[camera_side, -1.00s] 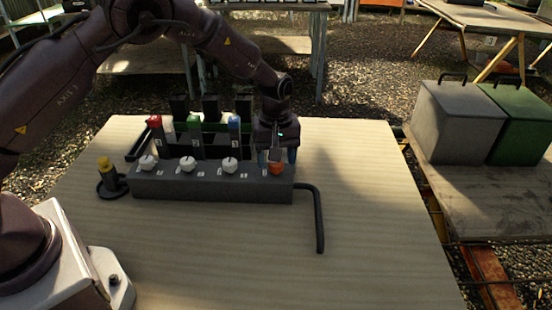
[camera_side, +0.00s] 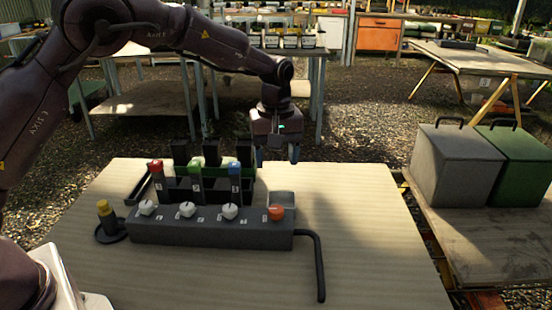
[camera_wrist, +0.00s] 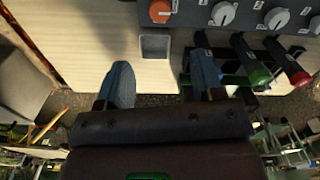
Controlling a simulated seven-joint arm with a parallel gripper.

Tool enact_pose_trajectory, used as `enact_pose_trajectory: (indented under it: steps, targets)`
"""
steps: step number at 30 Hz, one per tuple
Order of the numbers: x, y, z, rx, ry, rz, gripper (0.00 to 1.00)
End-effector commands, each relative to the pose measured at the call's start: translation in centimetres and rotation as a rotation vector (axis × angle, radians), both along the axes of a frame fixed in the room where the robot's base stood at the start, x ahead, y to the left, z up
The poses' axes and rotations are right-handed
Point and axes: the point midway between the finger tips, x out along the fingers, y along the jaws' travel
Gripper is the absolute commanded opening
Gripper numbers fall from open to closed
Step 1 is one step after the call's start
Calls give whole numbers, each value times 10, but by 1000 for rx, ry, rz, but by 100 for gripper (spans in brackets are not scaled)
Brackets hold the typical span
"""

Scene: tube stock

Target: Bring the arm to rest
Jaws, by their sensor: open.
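My gripper (camera_side: 276,156) hangs above the back of the table in the side view, behind and above the dark control bar (camera_side: 170,231). In the wrist view its two blue fingers (camera_wrist: 162,85) are spread apart with nothing between them. An orange knob (camera_side: 276,213) sits at the right end of the bar, apart from the fingers. Several white knobs (camera_side: 230,211) stand along the bar to its left. A small grey square tray (camera_side: 282,198) lies behind the orange knob and also shows in the wrist view (camera_wrist: 155,46).
A black rack holds tubes with red (camera_side: 155,166), green (camera_side: 195,168) and blue (camera_side: 234,169) caps. A yellow-topped post (camera_side: 105,212) stands at the left. A bent black pipe (camera_side: 320,270) runs from the bar's right end. Grey (camera_side: 455,165) and green (camera_side: 520,165) boxes stand at right.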

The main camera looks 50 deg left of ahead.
Motion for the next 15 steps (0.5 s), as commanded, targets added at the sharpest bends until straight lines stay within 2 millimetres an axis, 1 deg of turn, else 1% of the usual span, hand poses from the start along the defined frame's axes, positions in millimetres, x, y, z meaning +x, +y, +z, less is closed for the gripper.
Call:
enact_pose_trajectory:
  steps: [5,7,8,10,15]
  targets:
    - [1,0,0,2,-5,-59,61]
    - [-5,3,-8,11,11,-130,61]
    - [-11,4,-14,13,30,-169,61]
    - [-28,5,-13,6,45,-270,61]
    - [-69,8,16,-18,18,-470,61]
